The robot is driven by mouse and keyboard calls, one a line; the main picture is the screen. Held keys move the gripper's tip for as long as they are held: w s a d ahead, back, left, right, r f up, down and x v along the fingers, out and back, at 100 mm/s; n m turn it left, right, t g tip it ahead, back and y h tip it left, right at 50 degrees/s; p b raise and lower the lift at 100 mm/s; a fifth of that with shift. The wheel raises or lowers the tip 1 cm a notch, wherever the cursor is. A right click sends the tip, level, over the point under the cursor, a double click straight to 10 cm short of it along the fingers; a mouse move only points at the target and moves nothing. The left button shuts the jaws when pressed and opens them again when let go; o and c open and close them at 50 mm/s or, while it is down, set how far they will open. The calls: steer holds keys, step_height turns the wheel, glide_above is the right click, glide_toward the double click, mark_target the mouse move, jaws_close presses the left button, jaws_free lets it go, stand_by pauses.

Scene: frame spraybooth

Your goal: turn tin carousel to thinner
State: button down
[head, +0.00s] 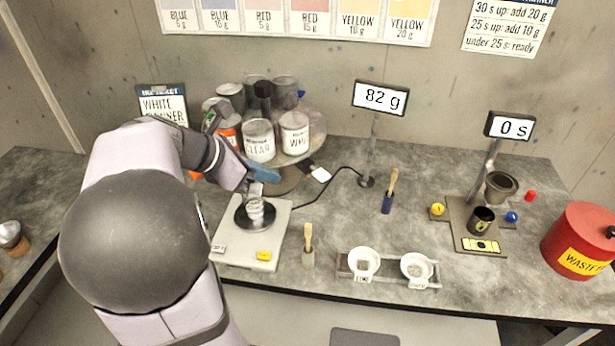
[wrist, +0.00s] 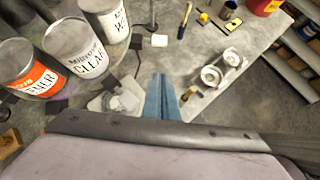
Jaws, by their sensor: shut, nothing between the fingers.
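The tin carousel (head: 318,132) stands at the back left of the bench and bears several tins. The CLEAR tin (head: 258,141) and the white-labelled tin (head: 294,134) face front. A tin with an orange label ending in "NER" (wrist: 30,72) is at the left in the wrist view, beside the CLEAR tin (wrist: 76,50); in the head view my arm partly covers it. My gripper (head: 265,174) has blue fingers, shut and empty, in front of and below the CLEAR tin. They also show shut in the wrist view (wrist: 160,97). Contact with the carousel cannot be told.
A scale (head: 272,248) with a cup stands just below my gripper; its display (head: 381,97) reads 82 g. Brushes, two white cups in a rack (head: 390,279), a timer display (head: 509,126) at 0 s and a red waste can (head: 580,240) lie rightward.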

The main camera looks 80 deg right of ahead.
steer(key=shift+n, duration=0.4)
steer(key=shift+f, duration=0.1)
steer(key=r+p+x, duration=0.1)
steer(key=x, duration=0.5)
steer(key=s+d+r+p+x, duration=0.1)
steer(key=p+x, duration=0.1)
steer(key=x, duration=0.4)
steer(key=shift+s+d+f, duration=0.25)
steer(key=shift+s+d, duration=0.1)
steer(key=shift+d, duration=0.1)
steer(key=shift+s+d, duration=0.1)
